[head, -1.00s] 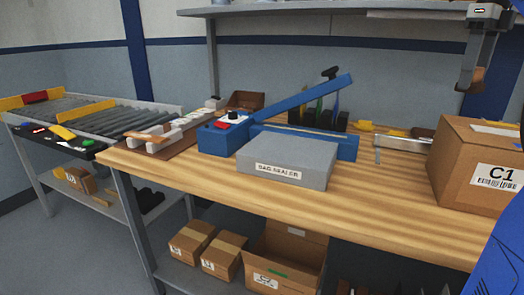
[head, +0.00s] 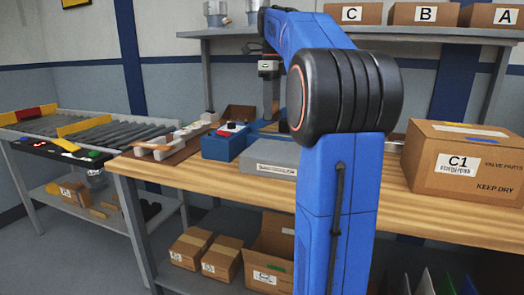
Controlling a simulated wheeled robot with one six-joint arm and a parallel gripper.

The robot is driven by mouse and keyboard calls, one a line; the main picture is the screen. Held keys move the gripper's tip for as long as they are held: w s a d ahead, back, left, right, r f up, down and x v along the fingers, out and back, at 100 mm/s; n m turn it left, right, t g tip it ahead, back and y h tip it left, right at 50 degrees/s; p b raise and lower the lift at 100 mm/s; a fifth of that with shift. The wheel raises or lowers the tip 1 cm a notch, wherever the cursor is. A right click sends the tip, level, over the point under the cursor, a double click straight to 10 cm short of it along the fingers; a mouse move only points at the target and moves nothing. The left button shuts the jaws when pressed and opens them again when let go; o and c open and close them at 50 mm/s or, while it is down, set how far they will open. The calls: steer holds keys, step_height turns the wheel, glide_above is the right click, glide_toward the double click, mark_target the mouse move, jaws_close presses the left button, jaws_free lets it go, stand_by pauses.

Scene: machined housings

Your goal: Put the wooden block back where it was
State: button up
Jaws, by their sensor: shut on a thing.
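My gripper (head: 269,98) hangs at the back of the workbench, below the shelf and behind the blue and grey bag sealer (head: 270,158). Its jaws are shut on the wooden block. The block is small and hard to make out at this distance, and its lower end cannot be told apart from the things behind it. My blue arm with its black joint stands in front and hides the right part of the sealer and the bench middle.
The wooden bench (head: 400,205) carries a C1 carton (head: 470,165) at right and a rack with pale parts (head: 172,142) at left. A brown bin (head: 238,113) stands close to my gripper. The shelf (head: 430,32) above holds cartons. A roller conveyor (head: 90,135) stands at left.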

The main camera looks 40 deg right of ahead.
steer(key=f, duration=0.5)
steer(key=shift+w+a+f, duration=0.2)
steer(key=shift+w+a, duration=0.2)
steer(key=shift+d+f, duration=0.1)
steer(key=shift+f, duration=2.55)
steer(key=shift+f, duration=0.1)
steer(key=o, duration=1)
step_height(320, 180, up, 12)
steer(key=shift+r, duration=0.1)
